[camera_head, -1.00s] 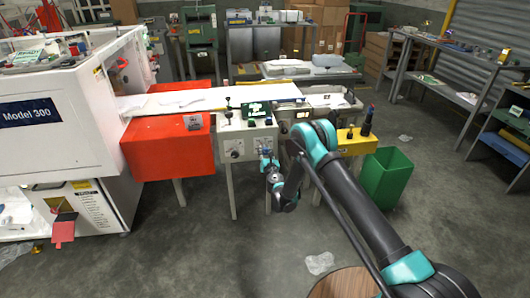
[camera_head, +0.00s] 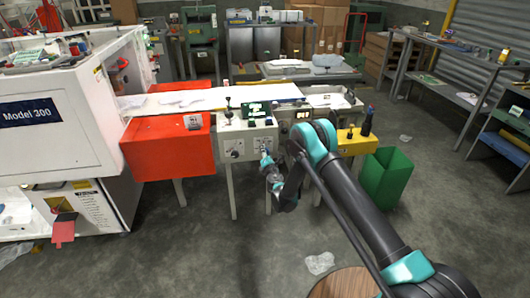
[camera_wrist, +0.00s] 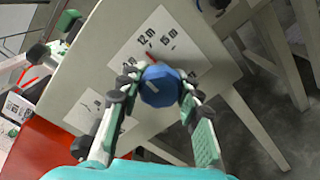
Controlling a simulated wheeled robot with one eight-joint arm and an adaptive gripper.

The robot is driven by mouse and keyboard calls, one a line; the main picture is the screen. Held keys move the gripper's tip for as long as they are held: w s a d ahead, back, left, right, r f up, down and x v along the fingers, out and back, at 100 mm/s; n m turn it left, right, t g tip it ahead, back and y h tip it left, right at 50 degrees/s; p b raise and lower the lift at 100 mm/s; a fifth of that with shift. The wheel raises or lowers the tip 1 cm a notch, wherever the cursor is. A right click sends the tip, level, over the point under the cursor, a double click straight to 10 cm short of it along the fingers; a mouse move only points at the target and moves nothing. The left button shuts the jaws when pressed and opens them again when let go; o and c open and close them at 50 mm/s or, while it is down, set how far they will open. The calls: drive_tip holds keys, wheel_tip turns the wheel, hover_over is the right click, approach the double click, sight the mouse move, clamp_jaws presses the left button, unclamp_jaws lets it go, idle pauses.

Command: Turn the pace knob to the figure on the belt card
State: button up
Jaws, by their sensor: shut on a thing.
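A red mark shows just beyond the knob, by the printed figures, which seem to read 12 m and 15 m (camera_wrist: 157,38); more figures are partly hidden by the left finger. In the head view my gripper (camera_head: 265,158) is at the panel's right dial and covers the knob.
A second dial (camera_head: 234,150) sits left on the same panel. A green-lit display (camera_head: 256,109) and a small black-topped post (camera_head: 228,104) stand above it. A yellow block (camera_head: 357,142) and a green bin (camera_head: 387,175) are to the right.

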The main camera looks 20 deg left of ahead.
drive_tip(key=shift+m, duration=1.7)
drive_tip(key=o, duration=1.2)
drive_tip(key=shift+d, duration=0.1)
drive_tip(key=r, duration=0.9)
drive_tip(key=shift+s+a, duration=0.2)
drive_tip(key=shift+w+d+r, duration=0.1)
drive_tip(key=shift+r, duration=0.45)
